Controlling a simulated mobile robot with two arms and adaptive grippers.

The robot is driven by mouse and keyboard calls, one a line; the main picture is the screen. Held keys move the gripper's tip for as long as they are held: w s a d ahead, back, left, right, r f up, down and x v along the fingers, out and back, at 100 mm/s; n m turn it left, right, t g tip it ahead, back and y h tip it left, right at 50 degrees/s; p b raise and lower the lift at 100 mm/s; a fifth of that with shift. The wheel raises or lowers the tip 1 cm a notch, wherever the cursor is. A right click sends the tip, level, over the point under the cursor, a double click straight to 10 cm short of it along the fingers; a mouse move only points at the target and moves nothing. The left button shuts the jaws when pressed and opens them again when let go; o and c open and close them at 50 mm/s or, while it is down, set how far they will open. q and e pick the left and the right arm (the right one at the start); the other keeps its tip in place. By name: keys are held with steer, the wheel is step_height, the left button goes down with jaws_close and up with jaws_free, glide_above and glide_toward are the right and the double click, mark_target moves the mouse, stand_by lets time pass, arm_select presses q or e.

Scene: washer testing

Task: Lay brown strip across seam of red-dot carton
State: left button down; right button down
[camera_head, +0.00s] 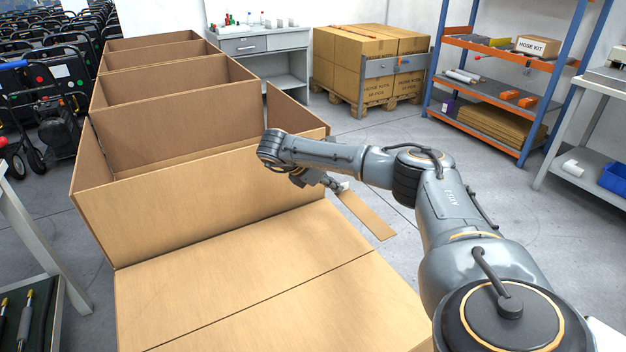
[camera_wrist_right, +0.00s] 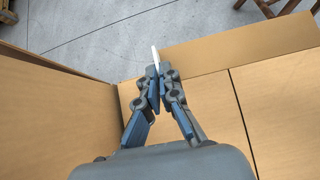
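My right gripper (camera_head: 332,184) hangs just past the far right edge of the nearest carton. Its fingers (camera_wrist_right: 161,84) are close together in the right wrist view, with a thin white piece (camera_wrist_right: 155,56) at their tips. A flat brown strip (camera_head: 366,215) reaches from the fingertips toward the lower right, over the floor; it also shows in the wrist view (camera_wrist_right: 250,45). The nearest carton (camera_head: 240,265) has a flat top with a dark seam (camera_head: 270,297) running across it; the seam also shows in the wrist view (camera_wrist_right: 240,115). I see no red dot. My left gripper is out of view.
A row of open cartons (camera_head: 185,118) stands behind the nearest one. A grey workbench (camera_head: 262,43), stacked hose-kit boxes on a pallet (camera_head: 365,60) and a blue-orange shelf (camera_head: 500,75) stand farther back. Bare floor lies right of the cartons.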

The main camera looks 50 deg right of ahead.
steer(key=a+f, duration=0.2)
steer(key=a, duration=0.2)
steer(key=a+f, duration=0.3)
steer(key=w+a+f, duration=0.1)
steer(key=a+f, duration=0.2)
steer(key=a, duration=0.1)
steer(key=shift+a, duration=0.3)
steer(key=shift+a+f, duration=0.3)
steer(key=shift+f, duration=0.05)
steer(key=f, duration=0.1)
steer(key=f+b, duration=0.1)
steer(key=f, duration=0.1)
steer(key=shift+a+f, duration=0.1)
steer(key=shift+a, duration=0.25)
steer(key=shift+w+f, duration=0.1)
steer(key=shift+f, duration=0.2)
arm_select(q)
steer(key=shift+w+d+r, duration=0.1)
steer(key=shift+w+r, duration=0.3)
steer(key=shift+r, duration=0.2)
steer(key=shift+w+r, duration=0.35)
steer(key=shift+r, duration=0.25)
